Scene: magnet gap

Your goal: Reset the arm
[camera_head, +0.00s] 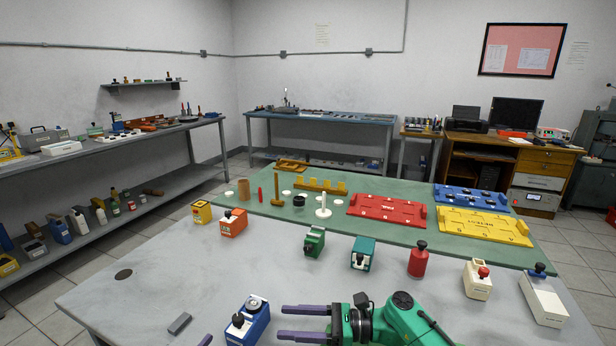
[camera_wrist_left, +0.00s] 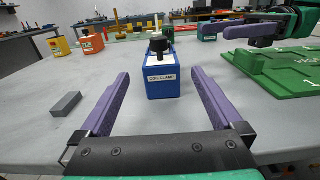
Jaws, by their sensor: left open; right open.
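My right gripper (camera_head: 282,322) reaches in from the lower right of the head view, its purple fingers pointing left, spread and empty. It also shows at the upper right of the left wrist view (camera_wrist_left: 228,34), above a green plate. My left gripper (camera_wrist_left: 160,78) is open and empty in the left wrist view. A blue labelled block with a black knob (camera_wrist_left: 162,80) stands upright ahead of its fingers, not held. In the head view this block (camera_head: 248,322) is left of my right fingers; only a purple fingertip of my left gripper (camera_head: 206,340) shows.
A grey bar (camera_head: 180,323) lies on the grey table (camera_head: 130,300). Yellow (camera_head: 201,212), orange (camera_head: 233,223), green (camera_head: 314,241) and other knobbed blocks stand farther back. Red (camera_head: 388,210), yellow (camera_head: 485,228) and blue plates lie on a green mat. The green plate (camera_wrist_left: 280,75) is right of my left gripper.

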